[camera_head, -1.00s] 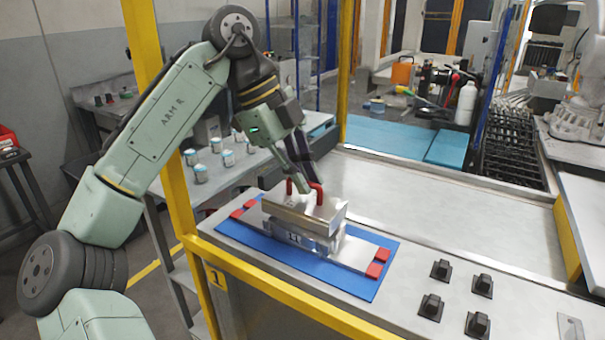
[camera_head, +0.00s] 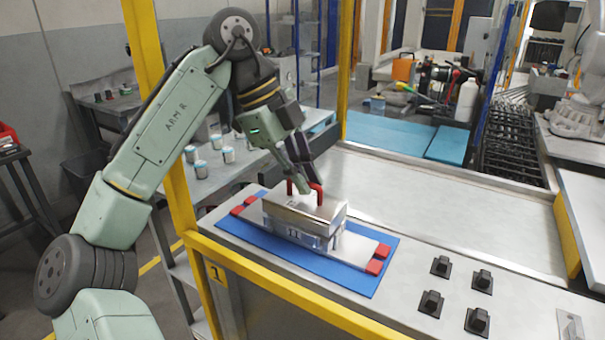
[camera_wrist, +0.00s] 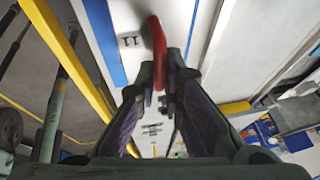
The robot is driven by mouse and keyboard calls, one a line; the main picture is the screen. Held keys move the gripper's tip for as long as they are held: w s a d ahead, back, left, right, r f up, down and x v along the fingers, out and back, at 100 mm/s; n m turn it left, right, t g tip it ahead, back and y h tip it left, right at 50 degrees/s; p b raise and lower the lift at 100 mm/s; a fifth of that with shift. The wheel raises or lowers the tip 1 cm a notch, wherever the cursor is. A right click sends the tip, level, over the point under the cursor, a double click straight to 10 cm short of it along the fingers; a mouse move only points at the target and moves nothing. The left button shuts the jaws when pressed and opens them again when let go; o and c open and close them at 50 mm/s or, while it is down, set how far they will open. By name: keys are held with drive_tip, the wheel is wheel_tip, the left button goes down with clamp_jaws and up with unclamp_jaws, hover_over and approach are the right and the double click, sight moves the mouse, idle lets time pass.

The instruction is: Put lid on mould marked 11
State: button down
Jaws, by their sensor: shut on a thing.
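The mould marked 11 (camera_head: 312,240) is a metal block on a light plate over a blue mat on the bench. The metal lid (camera_head: 325,213) lies over the mould and looks level, with little or no visible gap in the head view. Its red handle (camera_head: 318,194) stands up from the top. My gripper (camera_head: 303,183) is shut on this handle from above. In the wrist view the handle (camera_wrist: 158,55) is between the fingers (camera_wrist: 160,85), above a pale lid top (camera_wrist: 128,55) with an 11 mark. The fingers hide part of the handle.
Red blocks (camera_head: 374,266) sit at the plate's ends on the blue mat (camera_head: 345,280). A yellow rail (camera_head: 290,292) and post (camera_head: 180,190) border the bench. Black knobs (camera_head: 430,303) stand at the front right. The metal bench top (camera_head: 430,205) behind is clear.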

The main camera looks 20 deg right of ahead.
drive_tip(key=shift+f, duration=0.4)
idle(0.5)
drive_tip(key=c, duration=1.6)
unclamp_jaws()
drive_tip(key=shift+c, duration=0.2)
drive_tip(key=v, duration=0.7)
drive_tip(key=shift+r, duration=0.2)
